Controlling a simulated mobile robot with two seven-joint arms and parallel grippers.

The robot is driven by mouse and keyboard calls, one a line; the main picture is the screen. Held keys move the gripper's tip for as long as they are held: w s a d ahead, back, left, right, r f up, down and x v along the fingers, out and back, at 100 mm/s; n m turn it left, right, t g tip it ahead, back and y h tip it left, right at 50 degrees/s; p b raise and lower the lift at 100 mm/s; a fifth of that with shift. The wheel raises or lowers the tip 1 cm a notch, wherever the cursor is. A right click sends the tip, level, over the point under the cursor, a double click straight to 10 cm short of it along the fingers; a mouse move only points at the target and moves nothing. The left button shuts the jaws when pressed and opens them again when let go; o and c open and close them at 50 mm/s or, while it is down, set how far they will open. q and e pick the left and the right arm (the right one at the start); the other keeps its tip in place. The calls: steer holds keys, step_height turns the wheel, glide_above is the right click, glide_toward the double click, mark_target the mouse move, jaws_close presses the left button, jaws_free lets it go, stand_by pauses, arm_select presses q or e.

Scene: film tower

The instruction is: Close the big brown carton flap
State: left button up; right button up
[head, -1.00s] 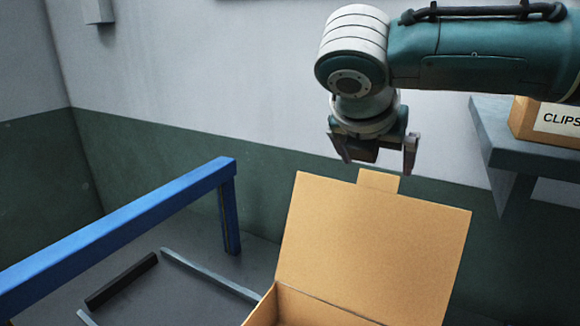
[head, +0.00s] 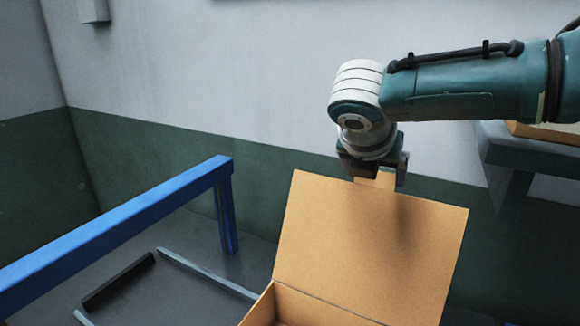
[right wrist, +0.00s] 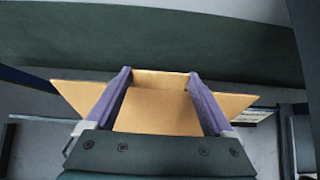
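The big brown carton flap (head: 370,245) stands up and leans back from the open carton (head: 300,308), whose near part is cut off by the lower picture edge. A small tab (head: 376,181) sticks up from the flap's top edge. My right gripper (head: 377,176) points down at this tab. In the right wrist view, its two fingers (right wrist: 160,76) are spread apart, one on each side of the tab, with the flap (right wrist: 155,112) below. I cannot tell whether the fingers touch the tab. My left gripper is not in view.
A blue rail (head: 120,230) on a post stands left of the carton. Dark bars (head: 118,280) lie on the grey surface there. A grey shelf (head: 505,150) with a brown box (head: 545,131) is at the right, partly behind my right arm.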

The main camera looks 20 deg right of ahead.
jaws_close()
stand_by(0.4)
steer(key=shift+a+r, duration=0.1)
